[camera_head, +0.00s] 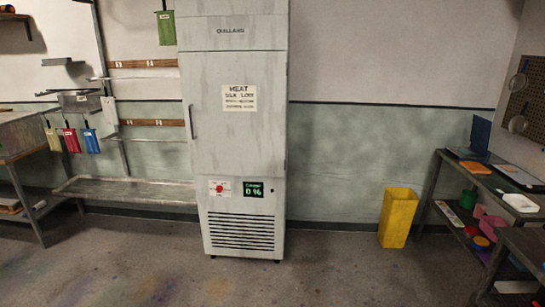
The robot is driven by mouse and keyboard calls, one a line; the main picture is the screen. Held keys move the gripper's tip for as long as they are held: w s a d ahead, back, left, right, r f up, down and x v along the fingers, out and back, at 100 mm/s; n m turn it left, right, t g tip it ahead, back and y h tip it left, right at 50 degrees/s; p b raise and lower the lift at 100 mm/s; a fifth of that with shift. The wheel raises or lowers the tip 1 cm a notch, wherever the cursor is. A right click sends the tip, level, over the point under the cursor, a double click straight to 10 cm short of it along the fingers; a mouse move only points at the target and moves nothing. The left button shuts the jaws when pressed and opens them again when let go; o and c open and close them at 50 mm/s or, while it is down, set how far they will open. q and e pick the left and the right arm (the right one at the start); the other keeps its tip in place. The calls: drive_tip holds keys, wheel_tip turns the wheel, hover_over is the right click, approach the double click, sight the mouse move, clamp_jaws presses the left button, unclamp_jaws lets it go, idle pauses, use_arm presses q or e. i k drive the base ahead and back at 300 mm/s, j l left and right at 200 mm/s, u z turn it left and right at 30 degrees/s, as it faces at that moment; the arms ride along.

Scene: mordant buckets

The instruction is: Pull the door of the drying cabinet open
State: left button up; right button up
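The drying cabinet (238,150) is a tall pale grey unit against the back wall, left of the middle in the head view. Its door (225,145) looks closed and bears a paper sign with "HEAT" on it. A dark vertical handle (192,121) sits on the door's left edge. Below the door are a red knob (220,188), a small display (253,190) reading 0 % and a slatted vent. Neither of my grippers is in view.
The floor (300,275) before the cabinet is clear. A metal rack (125,190) stands left of it, near a bench (25,150) with hanging coloured containers. A yellow bin (398,217) and a cluttered workbench (490,185) stand at the right.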

sight(234, 103)
drive_tip(key=i+u, duration=0.2)
drive_tip(key=i, duration=0.3)
drive_tip(key=i+l+u, duration=0.15)
drive_tip(key=i, duration=0.35)
drive_tip(key=i+l+u, duration=0.2)
drive_tip(key=i, duration=0.3)
drive_tip(key=i+j+u, duration=0.2)
drive_tip(key=i, duration=0.2)
drive_tip(key=i+j+u, duration=0.35)
drive_tip(key=i, duration=0.5)
